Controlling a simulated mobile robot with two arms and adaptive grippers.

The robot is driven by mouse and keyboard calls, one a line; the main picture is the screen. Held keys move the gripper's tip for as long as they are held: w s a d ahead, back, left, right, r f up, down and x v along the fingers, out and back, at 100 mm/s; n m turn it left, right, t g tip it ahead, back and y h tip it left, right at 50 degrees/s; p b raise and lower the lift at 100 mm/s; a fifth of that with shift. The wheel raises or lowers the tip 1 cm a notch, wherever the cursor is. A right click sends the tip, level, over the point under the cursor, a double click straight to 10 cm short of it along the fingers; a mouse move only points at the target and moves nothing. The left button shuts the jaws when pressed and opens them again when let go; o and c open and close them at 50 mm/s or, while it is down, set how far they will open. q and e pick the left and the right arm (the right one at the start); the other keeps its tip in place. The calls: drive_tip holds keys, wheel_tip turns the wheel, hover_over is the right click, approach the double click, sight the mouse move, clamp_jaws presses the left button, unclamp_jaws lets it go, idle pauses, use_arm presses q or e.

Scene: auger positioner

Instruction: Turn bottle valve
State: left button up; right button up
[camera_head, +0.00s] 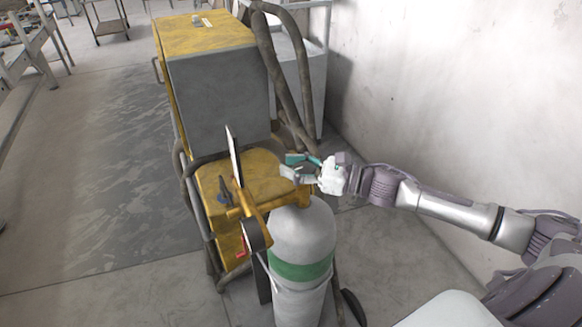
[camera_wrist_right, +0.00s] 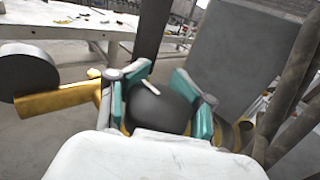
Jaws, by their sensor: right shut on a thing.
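The gas bottle (camera_head: 303,232) is a grey cylinder with a green band, standing upright in the middle of the head view. A brass fitting with a gauge (camera_head: 256,234) sticks out to the left from its top; the brass also shows in the wrist view (camera_wrist_right: 55,103). The bottle valve is a dark round knob (camera_wrist_right: 158,108) in the wrist view. My right gripper (camera_head: 293,168) is at the bottle's top, its teal-padded fingers (camera_wrist_right: 163,103) shut on the knob from both sides. In the head view the knob is largely hidden by the gripper. My left gripper is out of view.
A yellow and grey machine (camera_head: 215,95) on a cart stands behind the bottle, with thick dark hoses (camera_head: 282,75) on its right. A pale wall (camera_head: 460,90) is close on the right. The floor (camera_head: 85,180) to the left is open.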

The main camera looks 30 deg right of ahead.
drive_tip(key=n+g+y+b, duration=0.1)
drive_tip(key=n+g+b, duration=0.2)
drive_tip(key=b, duration=0.3)
drive_tip(key=s+n+g+y+b, duration=0.1)
drive_tip(key=n+g+y+b, duration=0.1)
drive_tip(key=g+b, duration=0.4)
drive_tip(key=s+n+g+y+b, duration=0.1)
drive_tip(key=n+g+y+b, duration=0.1)
drive_tip(key=n+g+b, duration=0.2)
drive_tip(key=shift+a+f+b, duration=0.25)
drive_tip(key=shift+a+b, duration=0.1)
drive_tip(key=shift+b, duration=0.55)
drive_tip(key=shift+s+d+r+n+g+b, duration=0.1)
drive_tip(key=shift+s+r+n+g+b, duration=0.1)
drive_tip(key=shift+n+g+b, duration=0.65)
drive_tip(key=shift+s+r+n+g+b, duration=0.15)
drive_tip(key=shift+n+g+b, duration=0.3)
drive_tip(key=shift+g, duration=0.7)
drive_tip(key=shift+r, duration=0.1)
drive_tip(key=o, duration=1)
drive_tip(key=shift+d, duration=0.3)
drive_tip(key=v, duration=0.7)
drive_tip(key=shift+d, duration=0.2)
drive_tip(key=shift+w, duration=0.1)
